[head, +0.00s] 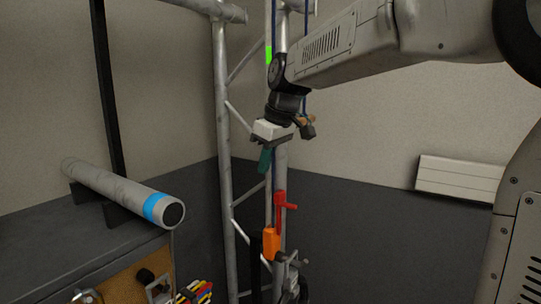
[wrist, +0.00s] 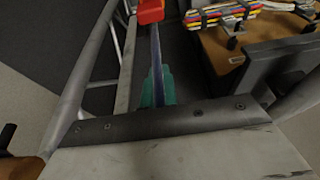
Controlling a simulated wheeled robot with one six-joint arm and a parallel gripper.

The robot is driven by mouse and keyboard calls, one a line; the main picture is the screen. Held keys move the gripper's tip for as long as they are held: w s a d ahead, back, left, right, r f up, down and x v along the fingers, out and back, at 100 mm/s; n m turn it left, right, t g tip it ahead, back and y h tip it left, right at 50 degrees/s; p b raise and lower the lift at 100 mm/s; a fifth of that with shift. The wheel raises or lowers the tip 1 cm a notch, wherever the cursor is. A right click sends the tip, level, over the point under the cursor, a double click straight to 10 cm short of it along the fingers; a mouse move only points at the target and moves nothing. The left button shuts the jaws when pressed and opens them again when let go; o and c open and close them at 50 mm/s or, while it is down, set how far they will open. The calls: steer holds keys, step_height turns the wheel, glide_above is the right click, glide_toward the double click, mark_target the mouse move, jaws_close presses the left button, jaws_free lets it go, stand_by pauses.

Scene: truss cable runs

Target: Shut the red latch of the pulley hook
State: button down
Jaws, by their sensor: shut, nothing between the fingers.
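The red latch (head: 280,212) stands upright on the truss in the head view, with a short tab out to its right. An orange block (head: 271,243) sits just below it, with grey metal hook or clamp parts (head: 290,260) lower down. My gripper (head: 264,162) hangs above the red latch, apart from it, with its teal fingers pointing down and closed together. In the wrist view the teal fingers (wrist: 157,88) are together and empty. A red-orange part (wrist: 150,12) shows beyond them at the top edge; I cannot tell whether it is the latch or the block.
The metal truss (head: 224,130) rises beside my gripper, with blue cables running along it. A grey cylinder with a blue band (head: 125,192) lies on a dark bench at left. Bundled coloured cables (head: 195,291) lie at the lower left. A white wall panel (head: 458,179) is at right.

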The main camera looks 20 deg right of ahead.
steer(key=shift+s+d+f, duration=0.25)
steer(key=shift+s+f, duration=0.1)
steer(key=shift+f, duration=0.5)
steer(key=shift+s+d+f, duration=0.2)
steer(key=shift+s+f, duration=0.1)
steer(key=shift+f, duration=0.5)
steer(key=shift+s+d+f, duration=0.25)
steer(key=shift+s+f, duration=0.1)
steer(key=shift+f, duration=0.5)
